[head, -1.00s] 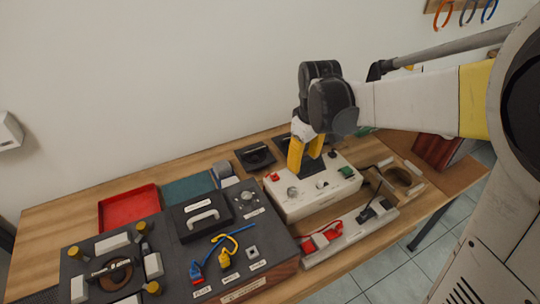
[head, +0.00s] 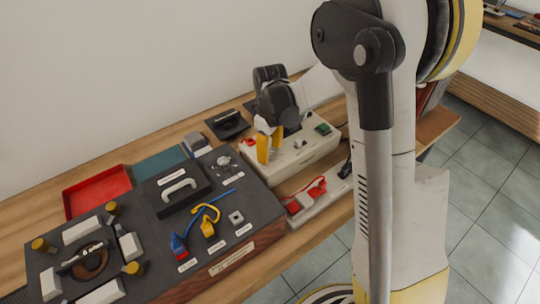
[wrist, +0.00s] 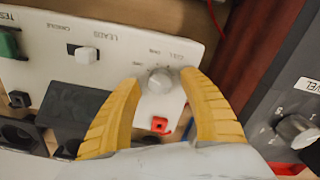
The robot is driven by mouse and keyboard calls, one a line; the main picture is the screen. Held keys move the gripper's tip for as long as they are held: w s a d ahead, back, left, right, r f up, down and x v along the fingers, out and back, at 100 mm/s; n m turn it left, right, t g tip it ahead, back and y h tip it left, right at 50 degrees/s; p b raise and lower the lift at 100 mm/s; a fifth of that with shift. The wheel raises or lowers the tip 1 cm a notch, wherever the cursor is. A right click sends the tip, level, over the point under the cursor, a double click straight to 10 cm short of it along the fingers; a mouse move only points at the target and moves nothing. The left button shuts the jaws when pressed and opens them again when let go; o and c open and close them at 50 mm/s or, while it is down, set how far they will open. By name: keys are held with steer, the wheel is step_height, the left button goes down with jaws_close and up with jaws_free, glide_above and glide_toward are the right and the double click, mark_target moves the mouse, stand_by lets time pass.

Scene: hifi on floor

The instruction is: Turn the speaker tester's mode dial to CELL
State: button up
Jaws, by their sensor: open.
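The white speaker tester (head: 318,146) sits on the bench to the right of the dark panel. In the wrist view its face (wrist: 120,54) is upside down. The pale round mode dial (wrist: 159,81) is on it, with small printed labels beside it, one resembling CELL. The dial's pointer direction is too small to tell. My gripper (wrist: 161,80) is open, with one yellow finger on each side of the dial. I cannot tell whether the fingers touch it. In the head view my gripper (head: 269,148) is at the tester's left end and hides the dial.
A dark panel (head: 215,230) with a handled lid, cables and a knob lies left of the tester. A red jack (wrist: 159,124) is close to the dial. A white strip with red parts (head: 308,199) lies in front. A red tray (head: 97,191) is farther left.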

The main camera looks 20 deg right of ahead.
steer(key=shift+f, duration=0.3)
jaws_close()
